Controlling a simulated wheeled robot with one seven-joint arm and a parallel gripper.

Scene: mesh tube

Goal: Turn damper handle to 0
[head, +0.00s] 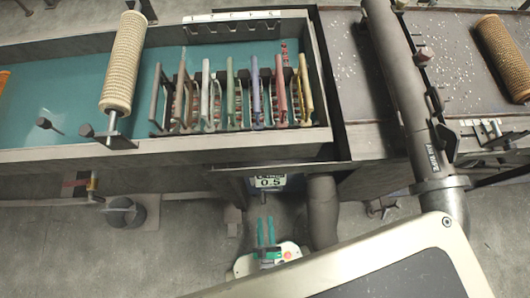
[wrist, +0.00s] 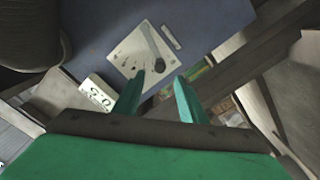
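In the wrist view a pale plate (wrist: 130,62) with small dark marks sits on a blue-grey surface. A dark lever, which looks like the damper handle (wrist: 151,40), lies across its upper right part. The scale's figures are too small to read. My gripper (wrist: 158,80) has its two green fingers apart with nothing between them. The fingertips appear just below the plate in the picture, apart from the handle. I cannot make out the handle there.
A grey vertical pipe (head: 323,210) stands close to the right of my gripper. The tank (head: 200,158) with a rack of coloured handles is above.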

